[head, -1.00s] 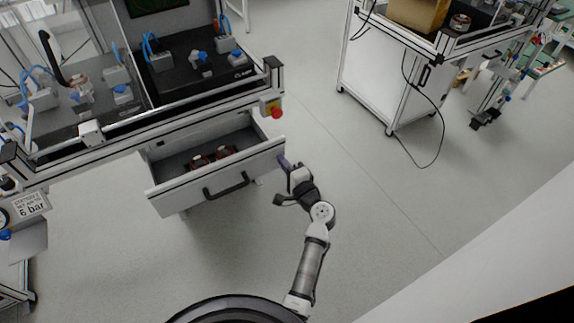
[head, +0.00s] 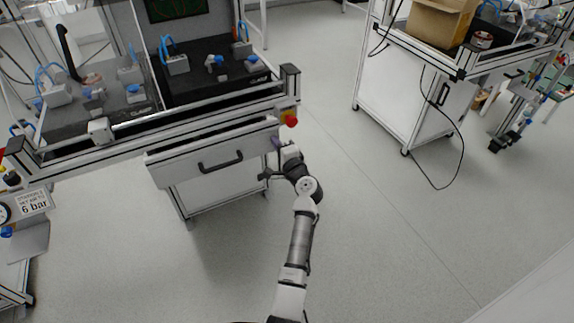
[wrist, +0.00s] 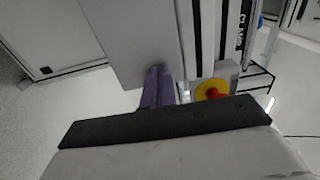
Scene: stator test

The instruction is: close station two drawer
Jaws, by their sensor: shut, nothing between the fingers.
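The station two drawer (head: 180,167) is a light grey front with a black bar handle (head: 220,162), under the bench top in the head view. My gripper (head: 277,143) is at the right end of the drawer front. In the wrist view its purple fingers (wrist: 155,88) are shut and empty, with their tips at the grey drawer panel (wrist: 130,40). I cannot tell whether they press on it. The handle is apart from the gripper, to its left.
A red and yellow emergency stop button (head: 290,117) sits on the bench corner just right of my gripper, and also shows in the wrist view (wrist: 213,91). A second white cabinet (head: 400,100) with a hanging black cable stands at the right. The floor in between is clear.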

